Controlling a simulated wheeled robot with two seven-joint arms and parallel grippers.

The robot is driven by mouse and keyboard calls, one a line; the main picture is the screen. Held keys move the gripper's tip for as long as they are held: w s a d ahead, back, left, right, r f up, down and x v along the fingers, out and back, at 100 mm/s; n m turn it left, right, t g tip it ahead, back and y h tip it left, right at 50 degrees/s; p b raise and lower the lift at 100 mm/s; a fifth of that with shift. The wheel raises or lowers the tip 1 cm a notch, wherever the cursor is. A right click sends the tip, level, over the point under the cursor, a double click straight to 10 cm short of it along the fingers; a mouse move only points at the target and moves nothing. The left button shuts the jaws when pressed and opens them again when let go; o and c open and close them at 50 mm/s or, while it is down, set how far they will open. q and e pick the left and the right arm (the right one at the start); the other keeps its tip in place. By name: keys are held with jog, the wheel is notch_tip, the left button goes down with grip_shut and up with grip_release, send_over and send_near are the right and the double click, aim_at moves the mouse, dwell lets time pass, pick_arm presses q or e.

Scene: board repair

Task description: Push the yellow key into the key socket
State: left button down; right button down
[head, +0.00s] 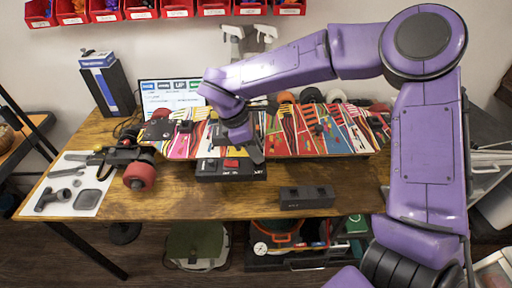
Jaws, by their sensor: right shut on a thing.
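My left gripper is not in view.
Another black box (307,197) stands at the table's front edge. A white sheet with tools (72,183) lies at the left, near a red wheel (139,176). A blue-and-grey carton (107,84) and a screen (172,92) stand behind. The front middle of the wooden table (215,203) is clear.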

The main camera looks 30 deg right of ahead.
jog(key=shift+s+r, duration=0.15)
jog(key=shift+s, duration=0.05)
jog(key=shift+w, duration=0.15)
dwell(0.7)
jog(key=shift+b, duration=0.5)
jog(key=shift+f+b, duration=0.6)
jog(key=shift+b, duration=0.35)
dwell(1.1)
jog(key=shift+f+b, duration=0.5)
jog(key=shift+b, duration=0.05)
dwell(0.4)
